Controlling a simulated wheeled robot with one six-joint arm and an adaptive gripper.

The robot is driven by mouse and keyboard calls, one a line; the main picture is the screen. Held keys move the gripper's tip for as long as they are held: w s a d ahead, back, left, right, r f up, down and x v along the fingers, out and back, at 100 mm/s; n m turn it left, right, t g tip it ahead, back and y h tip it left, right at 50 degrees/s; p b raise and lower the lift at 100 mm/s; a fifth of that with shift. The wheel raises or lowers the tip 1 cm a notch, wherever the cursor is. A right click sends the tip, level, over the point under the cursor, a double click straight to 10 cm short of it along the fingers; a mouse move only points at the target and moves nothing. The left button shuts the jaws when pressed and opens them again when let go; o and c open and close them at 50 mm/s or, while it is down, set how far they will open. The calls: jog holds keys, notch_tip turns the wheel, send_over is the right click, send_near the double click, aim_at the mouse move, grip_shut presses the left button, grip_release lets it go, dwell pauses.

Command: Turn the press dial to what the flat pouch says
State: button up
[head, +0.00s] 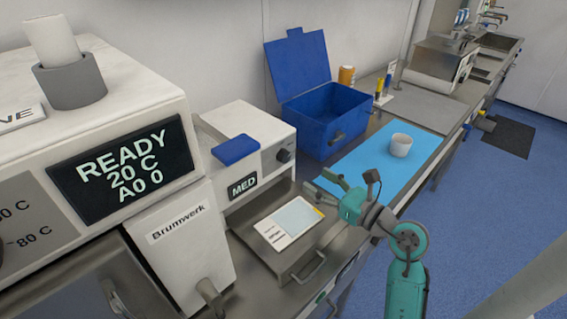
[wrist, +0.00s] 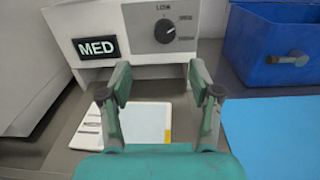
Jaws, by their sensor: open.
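The press is a white box (head: 250,133) with a blue pad on top and a small dark display reading MED (head: 242,185). Its dark round dial (head: 284,155) is on the front, and in the wrist view the dial (wrist: 175,29) has small labels around it that are hard to read. The flat pouch (head: 290,222) is white with a pale blue panel and a yellow edge. It lies flat on the steel surface in front of the press; its print is too small to read. My gripper (head: 328,187) is open and empty, above and to the right of the pouch, apart from the dial.
A blue open-lidded box (head: 325,118) stands right of the press. A blue mat (head: 372,168) with a white cup (head: 400,145) lies beyond my gripper. A large white machine (head: 95,110) reading READY 20 C stands at left. A drawer handle (head: 309,268) juts out below the pouch.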

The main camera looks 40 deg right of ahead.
aim_at(287, 159)
jog(key=w, duration=1)
jog(key=shift+w+d, duration=0.1)
jog(key=shift+w, duration=0.3)
jog(key=shift+c, duration=0.2)
jog(key=c, duration=1.1)
